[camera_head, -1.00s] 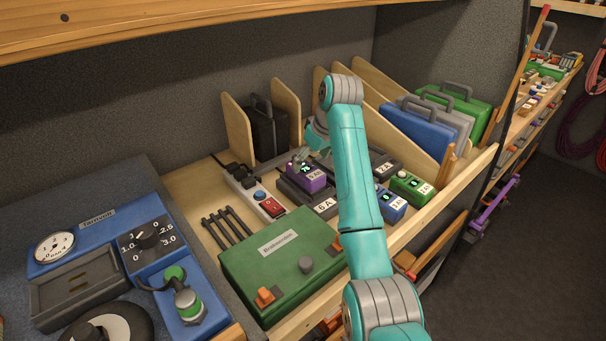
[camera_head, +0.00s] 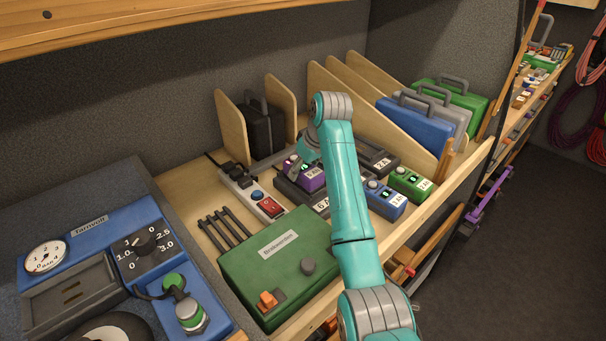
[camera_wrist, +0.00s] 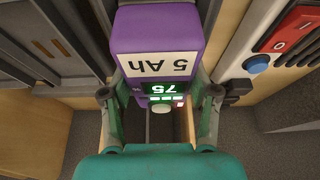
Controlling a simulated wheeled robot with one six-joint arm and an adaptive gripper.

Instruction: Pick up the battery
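The battery (camera_head: 305,176) is purple with a white "5 Ah" label and sits among the grey chargers on the shelf. In the wrist view the battery (camera_wrist: 155,35) fills the top middle, with a lit green display reading 75. My gripper (camera_wrist: 160,80) has one finger along each side of the battery and appears closed on it. In the head view my gripper (camera_head: 297,165) is at the battery, partly hidden by my arm. I cannot tell whether the battery's underside is clear of the charger.
A power strip (camera_head: 255,196) with a red switch lies left of the battery. Blue (camera_head: 384,198) and green (camera_head: 410,183) batteries stand to the right. A green box (camera_head: 282,262) is in front. Wooden dividers (camera_head: 232,128) and cases stand behind.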

